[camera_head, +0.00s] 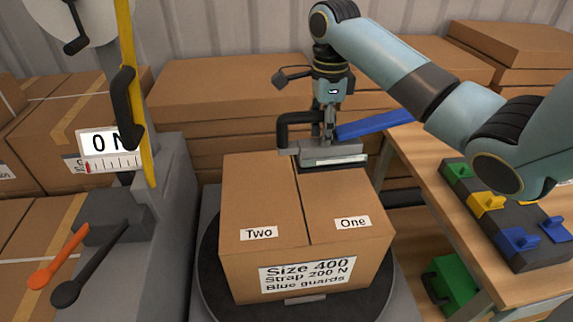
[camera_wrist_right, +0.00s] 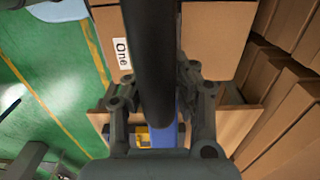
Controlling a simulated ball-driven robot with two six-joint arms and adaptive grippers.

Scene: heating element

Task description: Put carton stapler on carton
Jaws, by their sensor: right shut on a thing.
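The carton (camera_head: 305,272) stands closed on a dark round turntable, its top flaps labelled "Two" and "One". The carton stapler (camera_head: 333,150) is a grey body with a black handle and a blue part reaching right. It is at the far edge of the carton's top, over the "One" flap side; I cannot tell if it touches the carton. My right gripper (camera_head: 329,128) is above the stapler and shut on it. In the right wrist view, the gripper (camera_wrist_right: 160,95) has its fingers either side of the stapler's black handle (camera_wrist_right: 148,50). My left gripper is not in view.
A workbench (camera_head: 420,180) with a dark rack (camera_head: 505,215) of green, yellow and blue pieces stands at the right. A grey machine with a scale (camera_head: 110,145), a yellow strap and two levers stands at the left. Stacked cartons (camera_head: 215,95) fill the back.

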